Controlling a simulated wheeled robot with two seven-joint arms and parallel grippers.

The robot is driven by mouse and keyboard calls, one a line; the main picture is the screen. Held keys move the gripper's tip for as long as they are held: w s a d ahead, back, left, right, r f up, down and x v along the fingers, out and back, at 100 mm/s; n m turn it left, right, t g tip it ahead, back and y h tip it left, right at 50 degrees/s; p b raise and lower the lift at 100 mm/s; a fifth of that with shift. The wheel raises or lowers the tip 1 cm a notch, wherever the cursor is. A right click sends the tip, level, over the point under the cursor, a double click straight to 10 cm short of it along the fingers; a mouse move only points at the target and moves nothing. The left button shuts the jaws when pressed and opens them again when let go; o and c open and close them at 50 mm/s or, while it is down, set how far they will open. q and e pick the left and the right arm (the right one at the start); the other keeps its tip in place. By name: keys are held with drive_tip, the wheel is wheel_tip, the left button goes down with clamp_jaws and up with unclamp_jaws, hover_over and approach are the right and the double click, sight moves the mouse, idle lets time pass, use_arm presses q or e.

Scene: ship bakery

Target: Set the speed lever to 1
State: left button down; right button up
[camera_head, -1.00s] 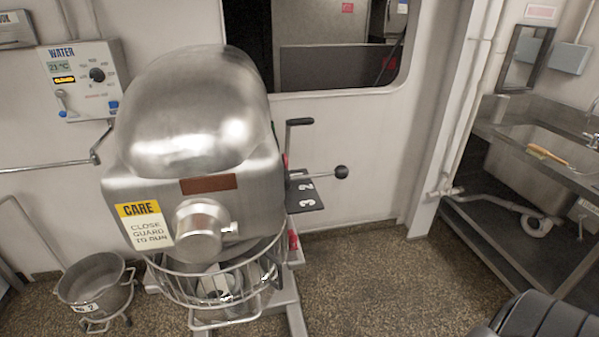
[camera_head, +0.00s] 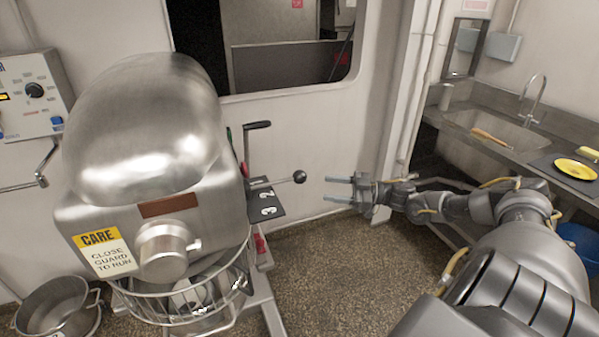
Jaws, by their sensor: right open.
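The speed lever is a short rod with a black ball knob (camera_head: 299,177) that sticks out to the right from the side of the steel mixer (camera_head: 145,130). A dark plate (camera_head: 266,205) below the rod carries the numbers 2 and 3; no 1 can be made out, and the rod lies just above the 2. My right gripper (camera_head: 332,188) is open and empty. Its two fingers point left toward the knob, with a small gap between them and the knob. My left gripper is not in view.
A black crank handle (camera_head: 258,126) stands above the lever. A wire guard (camera_head: 185,310) and a pot (camera_head: 58,305) are low at left. The water panel (camera_head: 35,95) is on the left wall. A sink (camera_head: 490,135) and a yellow plate (camera_head: 576,169) are at right.

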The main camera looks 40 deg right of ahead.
sight(301, 177)
drive_tip(key=s+a+r+n+g+y, duration=0.3)
drive_tip(key=s+r+g, duration=0.2)
drive_tip(key=r, duration=0.5)
drive_tip(key=p+x, duration=0.4)
drive_tip(key=x, duration=0.5)
drive_tip(key=shift+w+a+r, duration=0.1)
drive_tip(key=shift+w+a, duration=0.15)
drive_tip(key=shift+w, duration=0.1)
drive_tip(key=shift+w+a, duration=0.25)
drive_tip(key=shift+a, duration=0.25)
drive_tip(key=shift+f, duration=0.2)
drive_tip(key=shift+t, duration=0.3)
clamp_jaws()
